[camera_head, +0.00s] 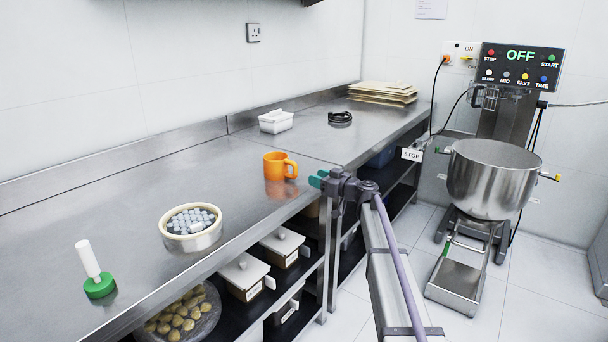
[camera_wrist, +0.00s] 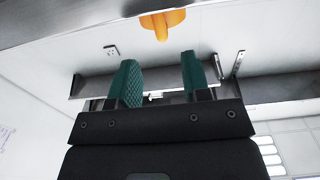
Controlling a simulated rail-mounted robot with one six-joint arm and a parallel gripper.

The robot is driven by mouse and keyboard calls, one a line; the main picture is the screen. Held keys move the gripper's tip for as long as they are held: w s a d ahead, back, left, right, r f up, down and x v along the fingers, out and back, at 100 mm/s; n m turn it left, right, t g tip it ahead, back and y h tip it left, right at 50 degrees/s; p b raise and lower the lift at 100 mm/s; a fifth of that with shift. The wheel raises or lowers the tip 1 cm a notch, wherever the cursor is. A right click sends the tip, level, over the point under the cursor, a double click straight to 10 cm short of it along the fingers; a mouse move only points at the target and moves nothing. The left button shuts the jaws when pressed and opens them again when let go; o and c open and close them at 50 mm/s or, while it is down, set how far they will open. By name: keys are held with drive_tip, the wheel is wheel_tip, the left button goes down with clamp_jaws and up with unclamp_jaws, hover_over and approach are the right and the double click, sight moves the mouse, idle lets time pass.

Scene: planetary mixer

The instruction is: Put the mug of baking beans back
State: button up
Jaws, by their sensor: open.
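The orange mug (camera_head: 277,166) stands upright on the steel counter, near its front edge, with its handle to the right. It also shows at the top of the wrist view (camera_wrist: 163,22), beyond the fingertips. Its inside is hidden, so I cannot tell what it holds. My gripper (camera_head: 318,179) is just right of the mug, apart from it, at about counter height. In the wrist view my gripper (camera_wrist: 160,78) shows two green fingers spread apart with nothing between them.
A round tub of grey pieces (camera_head: 191,238) and a green-based white-handled tool (camera_head: 96,272) stand left on the counter (camera_head: 120,205). A white container (camera_head: 275,122), a black coil (camera_head: 340,118) and a stack of sheets (camera_head: 382,94) lie behind. The mixer bowl (camera_head: 492,180) is right.

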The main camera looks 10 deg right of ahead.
drive_tip(key=s+a+f+m+g+h, duration=0.1)
drive_tip(key=s+a+f+g, duration=0.15)
drive_tip(key=s, duration=0.45)
drive_tip(key=s+a+f+g+h, duration=0.1)
drive_tip(key=s+a+f+g, duration=0.2)
drive_tip(key=s, duration=0.4)
drive_tip(key=s+a+f+m+g+h, duration=0.1)
drive_tip(key=s+a+f+g, duration=0.15)
drive_tip(key=s+f, duration=0.4)
drive_tip(key=s+d+f+m+g+h, duration=0.1)
drive_tip(key=s+f+m+g+h, duration=0.15)
drive_tip(key=s, duration=0.55)
drive_tip(key=s+d+f+m+g+h, duration=0.15)
drive_tip(key=s+h, duration=0.25)
drive_tip(key=s, duration=0.5)
drive_tip(key=s+d+f+m+g+h, duration=0.1)
drive_tip(key=s+m+h, duration=0.2)
drive_tip(key=s, duration=0.5)
wheel_tip(320, 180, up, 15)
drive_tip(key=p, duration=1.5)
drive_tip(key=shift+w+r+p, duration=0.2)
drive_tip(key=shift+w+p, duration=0.1)
drive_tip(key=shift+p, duration=0.1)
drive_tip(key=shift+a, duration=0.1)
